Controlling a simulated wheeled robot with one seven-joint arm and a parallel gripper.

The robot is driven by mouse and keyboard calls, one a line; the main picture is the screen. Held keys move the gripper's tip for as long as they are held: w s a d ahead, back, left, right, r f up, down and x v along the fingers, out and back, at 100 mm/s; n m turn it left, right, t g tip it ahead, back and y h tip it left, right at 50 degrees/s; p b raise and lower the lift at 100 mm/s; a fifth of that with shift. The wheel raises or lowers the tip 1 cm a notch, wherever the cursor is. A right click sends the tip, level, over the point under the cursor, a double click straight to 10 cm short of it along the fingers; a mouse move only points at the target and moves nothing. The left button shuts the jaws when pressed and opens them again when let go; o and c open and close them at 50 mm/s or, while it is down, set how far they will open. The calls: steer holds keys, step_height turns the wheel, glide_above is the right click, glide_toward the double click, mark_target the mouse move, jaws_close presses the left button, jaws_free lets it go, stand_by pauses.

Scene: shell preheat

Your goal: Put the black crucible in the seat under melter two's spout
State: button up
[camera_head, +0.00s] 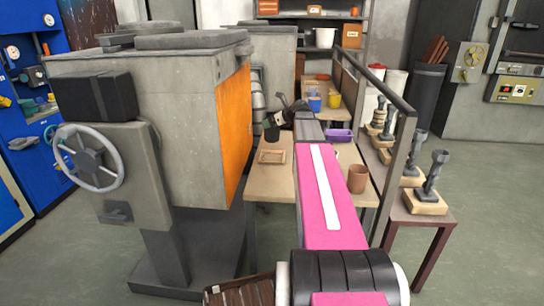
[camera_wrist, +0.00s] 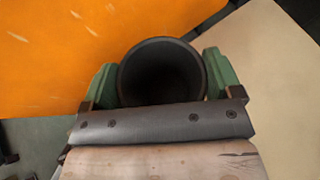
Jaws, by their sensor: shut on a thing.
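My gripper (camera_wrist: 162,80) is shut on the black crucible (camera_wrist: 158,50), with a green finger on either side of it. Its round open mouth faces the wrist camera and its inside is dark. In the head view my gripper (camera_head: 274,124) is small and far off, above the table and right of the near melter's orange side (camera_head: 235,125). That orange side also fills the upper left of the wrist view (camera_wrist: 70,45). I cannot make out a spout or a seat under it in either view, nor which melter is number two.
A metal rail (camera_head: 400,165) runs along the right, beside a stand with several dark tools on wooden blocks (camera_head: 427,201).

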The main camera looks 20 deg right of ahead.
mark_target(277, 139)
step_height(277, 139, down, 10)
steer(key=shift+d+r, duration=0.1)
stand_by(0.4)
steer(key=o, duration=1.2)
steer(key=shift+f, duration=0.2)
steer(key=shift+s+d+r, duration=0.1)
steer(key=shift+r, duration=0.1)
steer(key=v, duration=1.1)
steer(key=shift+s+d+r, duration=0.15)
steer(key=shift+s+r, duration=0.05)
steer(key=shift+s, duration=0.1)
